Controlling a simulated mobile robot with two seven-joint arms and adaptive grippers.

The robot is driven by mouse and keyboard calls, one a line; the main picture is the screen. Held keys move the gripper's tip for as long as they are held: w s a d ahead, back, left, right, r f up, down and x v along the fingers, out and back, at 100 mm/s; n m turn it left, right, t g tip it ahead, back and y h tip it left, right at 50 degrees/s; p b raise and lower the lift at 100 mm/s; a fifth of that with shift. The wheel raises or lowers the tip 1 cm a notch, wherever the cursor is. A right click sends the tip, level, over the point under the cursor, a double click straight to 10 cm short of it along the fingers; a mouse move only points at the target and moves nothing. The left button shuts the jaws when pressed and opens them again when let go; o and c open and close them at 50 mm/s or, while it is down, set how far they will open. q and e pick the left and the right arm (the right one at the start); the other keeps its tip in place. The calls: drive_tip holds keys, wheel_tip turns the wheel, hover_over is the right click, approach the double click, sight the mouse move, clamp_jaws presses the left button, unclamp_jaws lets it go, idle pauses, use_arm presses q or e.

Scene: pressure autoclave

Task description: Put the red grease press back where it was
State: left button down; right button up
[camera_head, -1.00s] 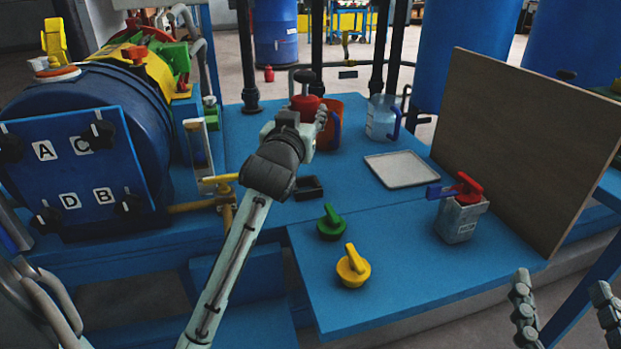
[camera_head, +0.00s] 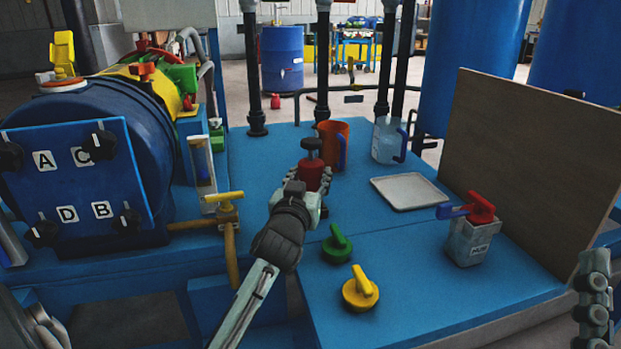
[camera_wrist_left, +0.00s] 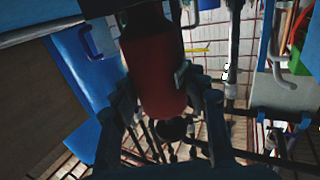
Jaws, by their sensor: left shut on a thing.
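The red grease press (camera_head: 311,176) has a dark cap and is held upright by my left gripper (camera_head: 308,190), which is shut on it over the blue table. In the left wrist view the press (camera_wrist_left: 152,65) fills the middle, between the fingers of my left gripper (camera_wrist_left: 160,108). I cannot tell whether its base touches the table. My right gripper (camera_head: 593,310) shows only in part at the lower right edge, away from the press, so its opening is unclear.
An orange mug (camera_head: 333,135) and a clear jug (camera_head: 387,140) stand behind the press. A pale tray (camera_head: 409,191) lies to its right. Green (camera_head: 337,247) and yellow (camera_head: 360,292) knobs and a metal can (camera_head: 470,243) are nearer. A brown board (camera_head: 530,160) borders the right side.

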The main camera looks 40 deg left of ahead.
use_arm(q)
drive_tip(key=shift+r, duration=0.1)
drive_tip(key=c, duration=1.3)
unclamp_jaws()
drive_tip(key=shift+f, duration=0.25)
drive_tip(key=o, duration=0.5)
drive_tip(key=shift+r, duration=0.1)
